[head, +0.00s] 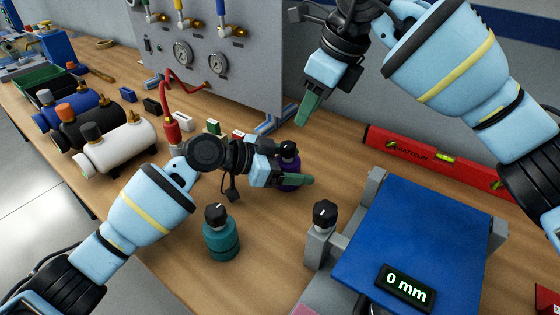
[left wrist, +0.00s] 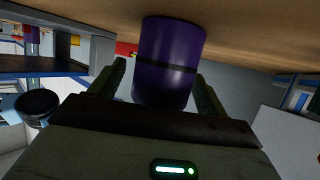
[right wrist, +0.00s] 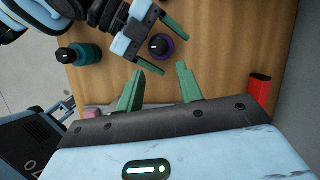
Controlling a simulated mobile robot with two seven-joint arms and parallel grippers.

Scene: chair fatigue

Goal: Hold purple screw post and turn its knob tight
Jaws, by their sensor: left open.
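The purple screw post (head: 291,184) stands upright on the wooden bench, with its black knob (head: 289,149) on top. In the left wrist view its purple body (left wrist: 168,62) lies between the two fingers. My left gripper (head: 296,178) is open around the post; it is unclear whether either finger touches it. In the right wrist view the knob (right wrist: 158,45) shows a white mark, with my left fingers on either side. My right gripper (right wrist: 160,82) is open and empty; in the head view it hangs above and to the right of the knob (head: 308,107).
A teal screw post (head: 221,238) stands nearer the front. A blue plate press (head: 425,235) with a black knob and a "0 mm" display (head: 405,287) is at right. A red level (head: 440,160) lies behind it. A gauge panel (head: 210,50) and cylinders (head: 115,148) stand left.

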